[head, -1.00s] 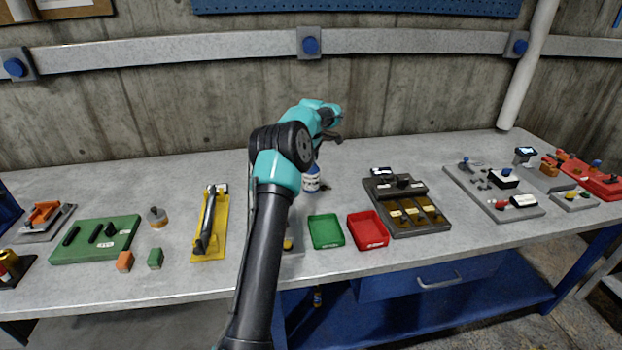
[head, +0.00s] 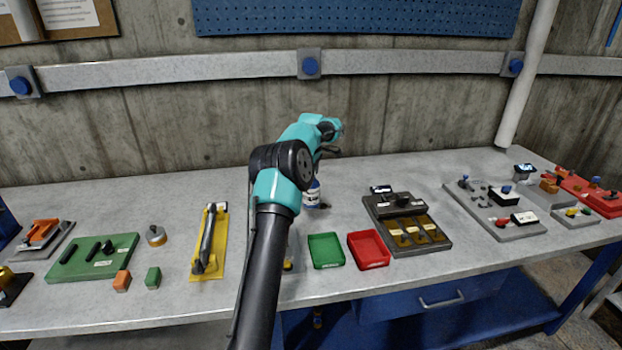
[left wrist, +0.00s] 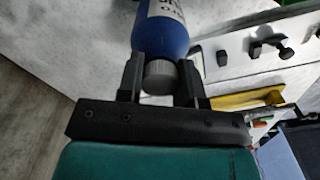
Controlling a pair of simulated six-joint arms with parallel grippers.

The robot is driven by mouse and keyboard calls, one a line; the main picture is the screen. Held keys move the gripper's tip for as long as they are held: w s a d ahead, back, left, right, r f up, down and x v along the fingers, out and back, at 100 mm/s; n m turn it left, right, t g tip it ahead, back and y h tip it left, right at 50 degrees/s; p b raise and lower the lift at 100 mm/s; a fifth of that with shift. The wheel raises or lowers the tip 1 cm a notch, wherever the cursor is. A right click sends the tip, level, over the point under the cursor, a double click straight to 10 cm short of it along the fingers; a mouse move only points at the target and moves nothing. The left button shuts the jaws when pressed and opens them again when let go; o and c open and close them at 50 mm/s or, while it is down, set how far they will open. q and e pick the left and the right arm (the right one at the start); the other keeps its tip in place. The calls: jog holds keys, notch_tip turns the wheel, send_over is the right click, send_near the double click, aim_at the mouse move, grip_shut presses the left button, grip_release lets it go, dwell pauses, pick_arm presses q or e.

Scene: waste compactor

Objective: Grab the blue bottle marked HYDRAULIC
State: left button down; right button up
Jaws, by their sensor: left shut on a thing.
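The blue bottle (head: 313,192) with a white label stands upright at the middle of the workbench in the head view, partly behind my left arm. In the left wrist view the blue bottle (left wrist: 161,36) shows its grey cap and part of the label's lettering; the full word cannot be read. My left gripper (left wrist: 160,68) is shut on the bottle at its cap end, with one black finger on each side. I cannot tell if the bottle's base touches the bench. My right gripper is in neither view.
A green tray (head: 326,265) and a red tray (head: 369,264) sit in front of the bottle. A dark box with compartments (head: 376,232) is to the right. A yellow stand (head: 203,268) and green board (head: 74,269) are left. The bench behind the bottle is clear.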

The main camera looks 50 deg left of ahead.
pick_arm(q)
jog(key=shift+r, duration=0.85)
jog(key=s+d+r, duration=0.1)
jog(key=s+d, duration=0.9)
jog(key=d, duration=0.2)
jog(key=shift+s+r, duration=0.2)
jog(key=shift+s, duration=0.05)
